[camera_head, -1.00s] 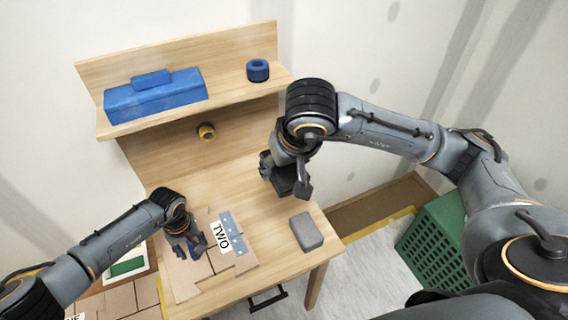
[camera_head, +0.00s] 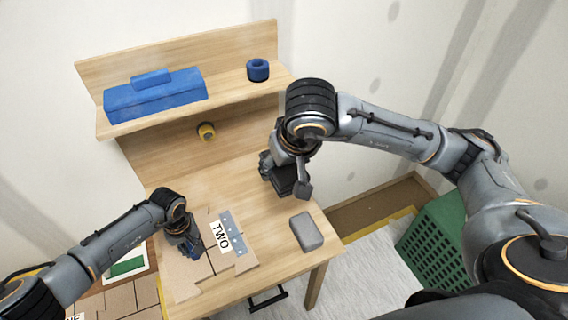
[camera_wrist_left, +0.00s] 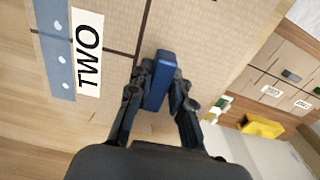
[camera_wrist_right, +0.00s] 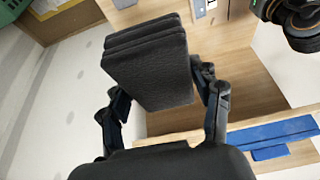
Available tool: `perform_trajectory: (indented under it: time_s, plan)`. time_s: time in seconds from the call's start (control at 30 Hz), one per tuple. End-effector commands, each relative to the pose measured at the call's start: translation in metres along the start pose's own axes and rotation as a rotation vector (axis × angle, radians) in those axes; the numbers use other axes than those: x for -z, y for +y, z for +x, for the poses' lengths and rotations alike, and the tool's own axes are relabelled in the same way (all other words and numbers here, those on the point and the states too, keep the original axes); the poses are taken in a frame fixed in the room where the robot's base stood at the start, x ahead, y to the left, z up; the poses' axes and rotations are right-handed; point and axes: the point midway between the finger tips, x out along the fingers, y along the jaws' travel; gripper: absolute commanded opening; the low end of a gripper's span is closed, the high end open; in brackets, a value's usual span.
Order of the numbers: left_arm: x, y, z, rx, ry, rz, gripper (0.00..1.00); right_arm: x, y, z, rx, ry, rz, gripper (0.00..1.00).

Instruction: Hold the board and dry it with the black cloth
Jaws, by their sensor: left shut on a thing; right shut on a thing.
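The tan board (camera_head: 240,264) lies on the wooden table, with a white "TWO" label and a blue-grey dotted strip; it also shows in the left wrist view (camera_wrist_left: 200,32). My left gripper (camera_head: 191,251) is shut on a narrow blue piece (camera_wrist_left: 159,80) at the board; whether that piece is fixed to it I cannot tell. My right gripper (camera_wrist_right: 160,100) is shut on the folded black cloth (camera_wrist_right: 148,68).
A grey block (camera_head: 306,231) lies on the table's right side. A shelf (camera_head: 225,98) at the back carries a blue box (camera_head: 155,100) and a blue ring (camera_head: 258,70). A yellow roll (camera_head: 206,131) is below it. A green crate (camera_head: 437,243) stands on the floor at right.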

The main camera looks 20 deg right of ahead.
Motion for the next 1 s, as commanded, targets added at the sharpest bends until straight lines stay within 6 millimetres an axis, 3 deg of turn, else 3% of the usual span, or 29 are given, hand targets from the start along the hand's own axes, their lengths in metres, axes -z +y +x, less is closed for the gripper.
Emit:
perform_trajectory:
  time_s: [0.03,0.13,0.17,1.0]
  plan:
    - [0.0,0.0,0.0,0.0,0.0,0.0,0.24,0.0,0.0,0.0,0.0,0.0,0.0,0.38]
    - [0.0,0.0,0.0,0.0,0.0,0.0,0.45,0.0,0.0,0.0,0.0,0.0,0.0,0.38]
    - [0.0,0.0,0.0,0.0,0.0,0.0,0.47,0.0,0.0,0.0,0.0,0.0,0.0,0.38]
    - [0.0,0.0,-0.018,0.001,0.0,0.0,0.47,0.003,0.0,-0.007,0.0,0.0,0.0,0.38]
